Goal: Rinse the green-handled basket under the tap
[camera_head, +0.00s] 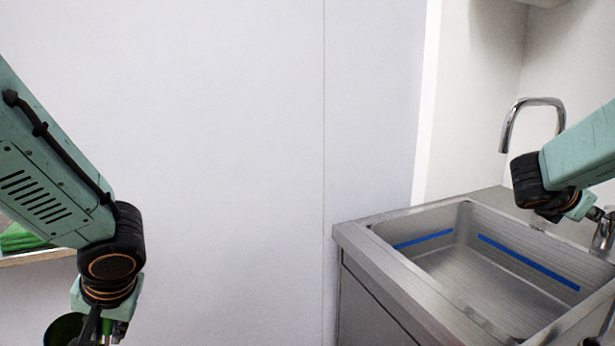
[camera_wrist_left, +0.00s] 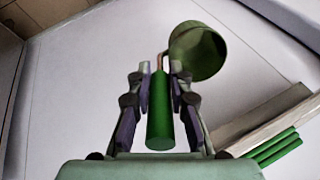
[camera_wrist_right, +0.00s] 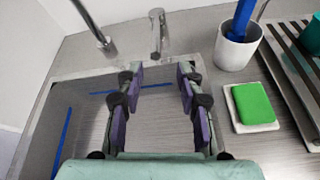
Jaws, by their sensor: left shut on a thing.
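My left gripper (camera_wrist_left: 160,100) is shut on the green handle (camera_wrist_left: 160,120) of the basket. The basket's round dark green bowl (camera_wrist_left: 197,52) sits beyond the fingertips; in the head view part of it shows at the bottom left (camera_head: 65,329), well left of the sink. The chrome tap (camera_head: 535,103) arches over the back of the steel sink (camera_head: 350,232); its spout also shows in the right wrist view (camera_wrist_right: 96,28). My right gripper (camera_wrist_right: 158,85) is open and empty, pointing towards the chrome tap fitting (camera_wrist_right: 158,32), which lies beyond its fingertips. I cannot see any water running.
Blue strips (camera_head: 528,262) line the sink walls. Right of the sink are a white cup (camera_wrist_right: 237,48) with a blue-handled tool, a green sponge (camera_wrist_right: 254,103) and a slatted rack (camera_wrist_right: 290,70). Green bars (camera_wrist_left: 272,148) lie on a ledge at left. A plain wall fills the middle.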

